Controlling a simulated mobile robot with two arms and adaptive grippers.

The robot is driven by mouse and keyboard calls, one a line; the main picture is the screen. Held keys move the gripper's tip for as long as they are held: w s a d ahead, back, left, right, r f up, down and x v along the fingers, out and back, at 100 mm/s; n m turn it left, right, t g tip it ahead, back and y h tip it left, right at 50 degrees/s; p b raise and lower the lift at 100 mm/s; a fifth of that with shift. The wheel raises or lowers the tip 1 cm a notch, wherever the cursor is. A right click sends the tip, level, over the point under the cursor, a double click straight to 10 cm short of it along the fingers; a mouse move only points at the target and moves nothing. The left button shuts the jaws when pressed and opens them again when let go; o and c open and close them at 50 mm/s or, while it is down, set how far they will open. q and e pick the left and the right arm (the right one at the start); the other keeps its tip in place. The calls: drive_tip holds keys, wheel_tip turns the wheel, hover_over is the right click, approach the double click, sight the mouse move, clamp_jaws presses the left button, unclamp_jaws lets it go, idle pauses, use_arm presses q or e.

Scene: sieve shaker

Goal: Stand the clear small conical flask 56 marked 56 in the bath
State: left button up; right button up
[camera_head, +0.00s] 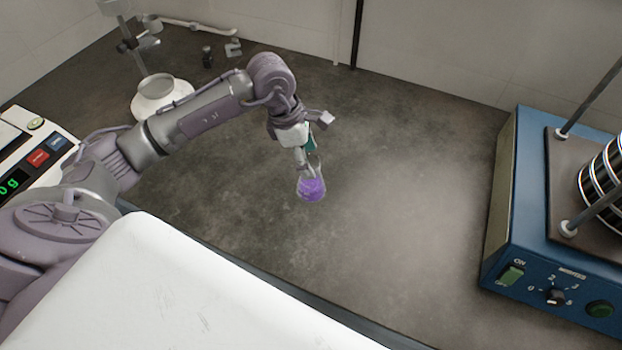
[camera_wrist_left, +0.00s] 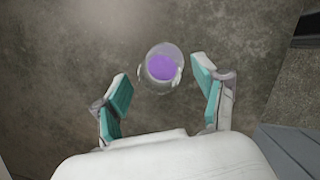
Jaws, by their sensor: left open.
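The clear small conical flask (camera_head: 312,188) stands on the dark bench with purple liquid in it; no mark is readable. It also shows in the left wrist view (camera_wrist_left: 160,72), between and slightly beyond the fingertips. My left gripper (camera_head: 308,158) is open at the flask's neck, with its teal-padded fingers (camera_wrist_left: 161,85) on either side. In the wrist view, gaps show between the pads and the glass. The finger hides part of the neck in the head view. No bath can be made out for certain. My right gripper is not in view.
A round white vessel (camera_head: 160,101) stands under a clamp stand (camera_head: 137,55) at the back left. A balance (camera_head: 35,145) is at the left edge. The blue sieve shaker (camera_head: 545,255) is at the right. Bench between flask and shaker is clear.

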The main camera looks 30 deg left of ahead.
use_arm(q)
drive_tip(key=shift+x, duration=1.5)
drive_tip(key=shift+a, duration=0.1)
clamp_jaws()
